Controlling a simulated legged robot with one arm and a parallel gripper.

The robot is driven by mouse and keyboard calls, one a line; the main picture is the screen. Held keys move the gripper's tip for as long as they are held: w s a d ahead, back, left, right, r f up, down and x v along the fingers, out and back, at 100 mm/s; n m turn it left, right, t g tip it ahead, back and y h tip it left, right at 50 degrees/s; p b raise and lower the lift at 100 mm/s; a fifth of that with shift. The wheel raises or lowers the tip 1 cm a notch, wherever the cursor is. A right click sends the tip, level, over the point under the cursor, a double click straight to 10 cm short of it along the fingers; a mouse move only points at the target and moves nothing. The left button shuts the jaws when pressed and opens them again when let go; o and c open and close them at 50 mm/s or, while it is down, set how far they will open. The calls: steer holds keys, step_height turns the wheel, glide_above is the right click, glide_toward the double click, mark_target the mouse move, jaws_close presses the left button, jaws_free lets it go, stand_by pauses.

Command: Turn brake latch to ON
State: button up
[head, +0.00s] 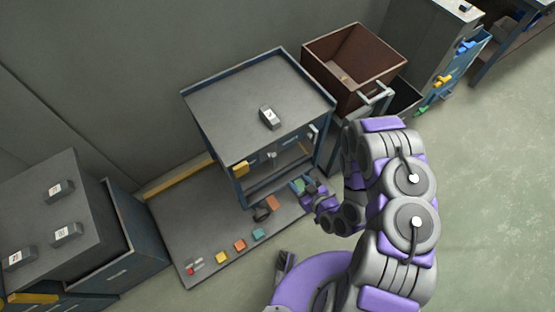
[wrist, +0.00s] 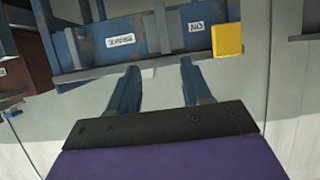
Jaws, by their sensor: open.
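A blue cart (head: 255,95) with a grey top stands in the middle of the head view. A yellow block (head: 240,168) sits on its front, left of some grey fittings. In the wrist view, a yellow block (wrist: 227,40) is beside a small white label (wrist: 196,28) that seems to read ON upside down. A longer label (wrist: 121,40) is to the left, with a grey upright bar (wrist: 160,28) between the labels. I cannot tell which part is the brake latch. My gripper (wrist: 158,66) is open and empty, its fingers pointing at the blue panel, apparently apart from it.
A grey floor plate (head: 195,220) carries several small coloured blocks. A brown bin (head: 355,58) stands right of the cart. Blue-grey cabinets (head: 50,210) are at the left, a tall cabinet (head: 430,40) at the upper right. Open floor (head: 490,200) lies at the right.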

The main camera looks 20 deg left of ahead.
mark_target(275, 162)
steer(key=b+x, duration=0.1)
steer(key=x, duration=0.7)
steer(key=b+x, duration=0.2)
steer(key=x, duration=0.7)
steer(key=shift+a+r, duration=0.1)
steer(key=shift+a, duration=0.4)
jaws_close()
